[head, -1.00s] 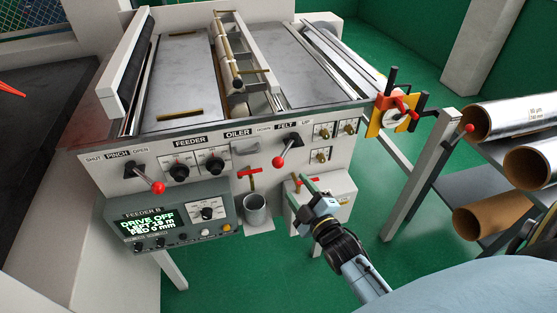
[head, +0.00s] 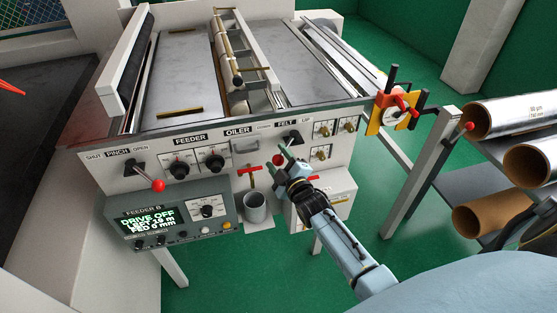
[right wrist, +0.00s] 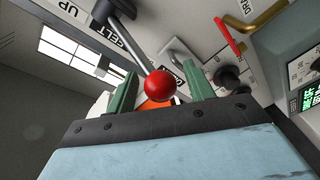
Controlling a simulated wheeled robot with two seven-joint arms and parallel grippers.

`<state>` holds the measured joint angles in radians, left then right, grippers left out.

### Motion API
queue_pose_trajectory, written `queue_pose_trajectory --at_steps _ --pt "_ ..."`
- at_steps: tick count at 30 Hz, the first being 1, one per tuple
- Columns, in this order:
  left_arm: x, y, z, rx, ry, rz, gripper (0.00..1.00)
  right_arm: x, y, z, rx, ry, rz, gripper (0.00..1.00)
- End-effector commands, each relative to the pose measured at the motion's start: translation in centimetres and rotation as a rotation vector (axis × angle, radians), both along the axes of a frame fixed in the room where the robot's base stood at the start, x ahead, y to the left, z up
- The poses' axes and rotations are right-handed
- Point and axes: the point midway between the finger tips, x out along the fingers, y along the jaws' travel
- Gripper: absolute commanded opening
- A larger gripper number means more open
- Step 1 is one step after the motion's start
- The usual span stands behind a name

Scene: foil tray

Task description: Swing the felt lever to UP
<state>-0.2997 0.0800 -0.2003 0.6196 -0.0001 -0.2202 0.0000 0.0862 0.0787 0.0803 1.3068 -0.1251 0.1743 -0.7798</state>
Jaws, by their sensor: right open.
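The felt lever has a black pivot (head: 295,137) on the front panel, under the FELT label. Its shaft slants down and left, to the DOWN side, and ends in a red knob (head: 279,160). My right gripper (head: 283,161) is at the knob, with its green fingers open. In the right wrist view the red knob (right wrist: 162,84) shows between the two open fingers (right wrist: 160,75); I cannot tell whether either touches it. The UP label (right wrist: 67,8) is at the upper left there. My left gripper is not in view.
The pinch lever's red knob (head: 158,185) and the feeder display box (head: 170,222) are to the left. A red-handled tap (head: 249,170) stands over a metal cup (head: 255,208) close left of my gripper. Foil rolls (head: 510,115) lie on a rack at right.

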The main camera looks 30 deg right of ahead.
Motion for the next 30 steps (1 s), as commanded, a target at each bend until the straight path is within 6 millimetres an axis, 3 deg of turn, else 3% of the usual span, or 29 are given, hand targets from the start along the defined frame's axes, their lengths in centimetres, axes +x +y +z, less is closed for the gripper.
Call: queue_pose_trajectory --at_steps 2,14,30 --pt "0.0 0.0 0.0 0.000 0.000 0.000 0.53 0.0 0.0 0.0 0.000 0.000 0.000 0.53" --pt "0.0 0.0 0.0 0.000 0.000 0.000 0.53 0.0 0.0 0.0 0.000 0.000 0.000 0.02" --pt "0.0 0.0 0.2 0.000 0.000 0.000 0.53 -1.3 -1.3 0.0 -0.010 0.002 0.090 0.00"
